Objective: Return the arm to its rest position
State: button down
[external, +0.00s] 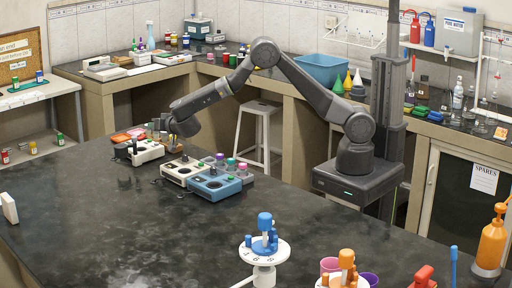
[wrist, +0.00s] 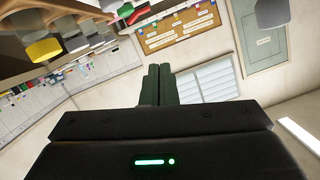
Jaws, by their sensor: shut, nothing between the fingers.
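My gripper (wrist: 159,70) shows in the wrist view as two dark fingers side by side, shut with nothing between them. In the external view my arm rises from its base, bends at a high elbow and slopes down to the left over the dark bench. Its wrist end is above the far side of the bench, close to a white device (external: 147,152) and a cream device (external: 186,170). The fingertips are hard to make out there. The wrist view looks tilted across the room, towards a wall with a notice board (wrist: 180,27).
A blue device (external: 214,186) and several coloured-top items stand near the cream one. A white round stand (external: 264,250) with a blue piece is at the front. An orange bottle (external: 492,240) is at the right. A grey stool (external: 258,135) stands behind. The bench's left part is mostly clear.

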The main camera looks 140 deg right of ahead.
jog(key=p+x, duration=0.1)
jog(key=x, duration=0.5)
jog(key=shift+s+d, duration=0.1)
jog(key=shift+s, duration=0.15)
jog(key=shift+f+b, duration=0.4)
jog(key=shift+b, duration=0.25)
jog(key=shift+s+a+r+b, duration=0.2)
jog(key=shift+s+b, duration=0.15)
jog(key=shift+b, duration=0.55)
jog(key=s+b, duration=0.1)
jog(key=b, duration=0.2)
jog(key=shift+s+m, duration=0.1)
jog(key=shift+m, duration=0.2)
jog(key=v, duration=0.3)
jog(key=b+v, duration=0.1)
jog(key=v, duration=0.2)
jog(key=shift+s+r, duration=0.1)
jog(key=shift+r, duration=0.15)
jog(key=shift+d, duration=0.1)
